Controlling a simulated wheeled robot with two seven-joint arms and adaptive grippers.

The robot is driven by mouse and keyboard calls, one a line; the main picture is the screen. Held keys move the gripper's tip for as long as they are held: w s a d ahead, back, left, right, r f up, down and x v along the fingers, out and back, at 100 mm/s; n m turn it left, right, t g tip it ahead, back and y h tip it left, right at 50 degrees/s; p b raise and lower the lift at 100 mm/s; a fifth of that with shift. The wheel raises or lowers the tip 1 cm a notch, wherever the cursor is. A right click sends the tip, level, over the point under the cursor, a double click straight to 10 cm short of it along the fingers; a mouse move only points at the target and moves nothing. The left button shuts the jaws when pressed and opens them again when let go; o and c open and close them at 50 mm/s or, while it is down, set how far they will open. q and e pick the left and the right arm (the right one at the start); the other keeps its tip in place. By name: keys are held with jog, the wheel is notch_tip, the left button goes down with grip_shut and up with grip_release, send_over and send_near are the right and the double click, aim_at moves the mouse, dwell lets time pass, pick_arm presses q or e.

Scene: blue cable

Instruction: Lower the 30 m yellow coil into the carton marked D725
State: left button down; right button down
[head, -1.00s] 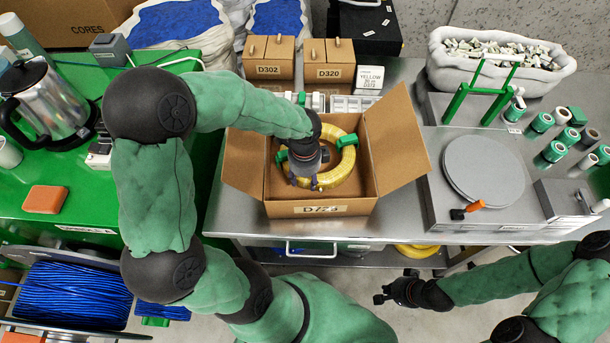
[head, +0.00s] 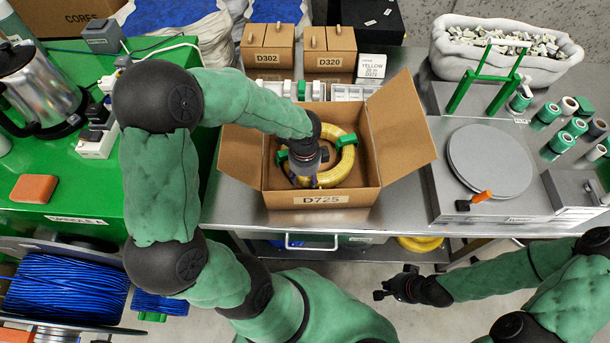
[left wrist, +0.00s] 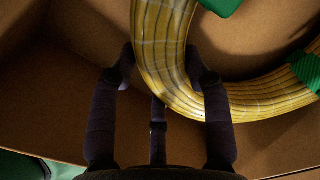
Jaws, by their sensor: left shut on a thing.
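The yellow coil (head: 348,165) with green ties is inside the open carton marked D725 (head: 283,201), within its walls. It also shows in the left wrist view (left wrist: 168,70), close to brown cardboard walls. My left gripper (head: 304,182) reaches down into the carton and is shut on the coil's near left part. In the left wrist view its fingers (left wrist: 161,75) lie on both sides of the yellow ring. Whether the coil touches the carton floor is unclear. My right gripper (head: 391,283) is empty, fingers apart, over the floor in front of the bench.
The carton's side flaps (head: 403,135) spread outward. Small cartons D302 (head: 267,47) and D320 (head: 328,48) and a white YELLOW 30 m box (head: 371,66) stand behind. A grey turntable (head: 489,160) is at right. Another yellow coil (head: 419,243) lies below the bench.

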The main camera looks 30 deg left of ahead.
pick_arm(q)
jog(key=shift+w+f+b, duration=0.1)
jog(key=shift+f+b, duration=0.2)
jog(key=shift+f, duration=0.1)
dwell(0.8)
jog(key=c, duration=0.9)
grip_release()
jog(key=shift+c, duration=0.2)
jog(key=shift+o, duration=0.2)
jog(key=o, duration=0.6)
jog(key=shift+s+f, duration=0.15)
jog(key=shift+s, duration=0.05)
jog(key=shift+w+r+p, duration=0.1)
jog(key=shift+r+p, duration=3.25)
jog(key=shift+r, duration=0.25)
